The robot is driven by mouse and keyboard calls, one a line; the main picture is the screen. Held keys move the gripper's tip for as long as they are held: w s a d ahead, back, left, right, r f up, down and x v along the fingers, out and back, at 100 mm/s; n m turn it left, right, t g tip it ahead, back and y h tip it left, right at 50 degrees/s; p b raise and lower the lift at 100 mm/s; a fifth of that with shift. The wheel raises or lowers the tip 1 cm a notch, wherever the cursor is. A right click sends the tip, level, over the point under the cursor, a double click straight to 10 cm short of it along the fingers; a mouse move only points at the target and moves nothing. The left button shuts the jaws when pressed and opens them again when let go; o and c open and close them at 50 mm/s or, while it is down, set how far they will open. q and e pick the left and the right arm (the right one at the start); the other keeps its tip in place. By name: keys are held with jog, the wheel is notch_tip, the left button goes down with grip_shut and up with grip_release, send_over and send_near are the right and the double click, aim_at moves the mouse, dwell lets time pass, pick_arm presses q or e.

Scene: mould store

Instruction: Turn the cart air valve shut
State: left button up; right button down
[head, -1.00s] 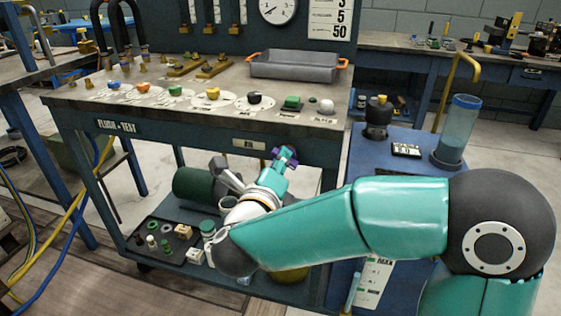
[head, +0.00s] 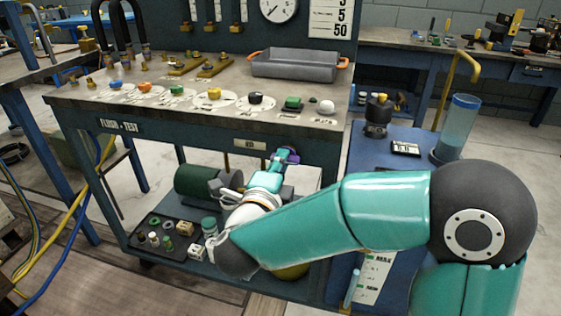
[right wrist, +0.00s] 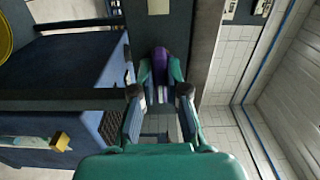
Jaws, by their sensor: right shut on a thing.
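A purple handle (head: 292,155), which looks like the cart air valve, sits under the front edge of the cart's top. It also shows in the right wrist view (right wrist: 161,58), between the fingers. My right gripper (head: 283,161) reaches in under the top and is shut on this handle, one finger on each side in the right wrist view (right wrist: 160,74). The valve's body and the far side of the handle are hidden. My left gripper is not in view.
The cart top (head: 150,105) carries several coloured knobs and a grey tray (head: 295,65). On its lower shelf are a dark green cylinder (head: 195,184) and a tray (head: 150,236) of small parts. A blue cabinet (head: 400,165) stands close on the right.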

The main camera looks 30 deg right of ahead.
jog(key=c, duration=1.2)
grip_release()
jog(key=shift+w+f, duration=0.1)
jog(key=v, duration=1.2)
jog(key=shift+d, duration=0.1)
